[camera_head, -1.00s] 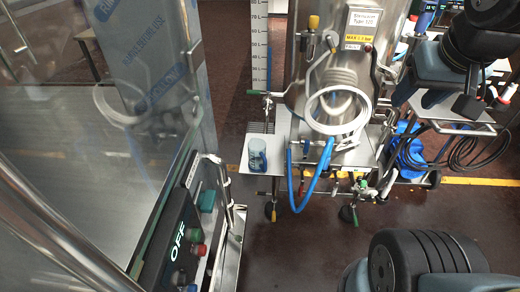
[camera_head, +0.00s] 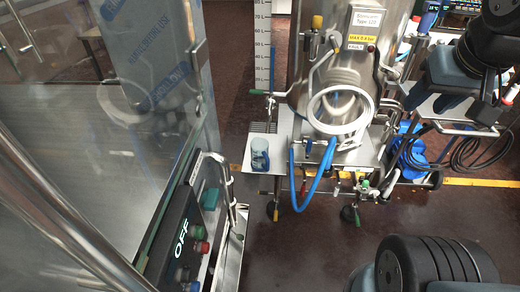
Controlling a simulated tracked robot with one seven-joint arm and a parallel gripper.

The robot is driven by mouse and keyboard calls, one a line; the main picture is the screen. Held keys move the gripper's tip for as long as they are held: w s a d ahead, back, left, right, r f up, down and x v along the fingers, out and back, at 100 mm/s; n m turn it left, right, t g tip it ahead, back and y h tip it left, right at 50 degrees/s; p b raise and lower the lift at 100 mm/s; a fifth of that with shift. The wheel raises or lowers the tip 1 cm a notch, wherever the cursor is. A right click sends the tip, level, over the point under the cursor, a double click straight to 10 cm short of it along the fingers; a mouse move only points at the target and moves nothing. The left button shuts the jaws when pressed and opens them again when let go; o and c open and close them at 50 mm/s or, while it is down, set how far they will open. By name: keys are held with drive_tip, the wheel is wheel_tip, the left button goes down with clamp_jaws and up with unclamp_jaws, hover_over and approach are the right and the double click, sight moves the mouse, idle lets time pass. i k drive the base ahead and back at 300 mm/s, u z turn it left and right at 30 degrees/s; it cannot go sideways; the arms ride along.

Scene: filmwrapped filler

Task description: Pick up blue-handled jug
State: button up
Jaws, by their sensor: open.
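A small clear jug (camera_head: 260,154) with blue parts stands upright on a pale metal side shelf (camera_head: 232,150) attached to the steel tank unit. It is small in the picture, and I cannot make out its handle clearly. Parts of my own arm show at the right edge, at the top and bottom. I cannot make out my gripper's fingertips, and nothing of mine is near the jug.
The steel tank (camera_head: 340,70) with its open round port (camera_head: 341,108) stands just right of the jug. A blue hose (camera_head: 318,190) hangs below it. A glass-sided machine with a control panel (camera_head: 180,245) fills the left. Dark floor (camera_head: 300,240) is clear in front.

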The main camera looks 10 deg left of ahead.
sight(259, 147)
drive_tip(key=k, duration=1.85)
drive_tip(key=u, duration=0.45)
drive_tip(key=i, duration=1.65)
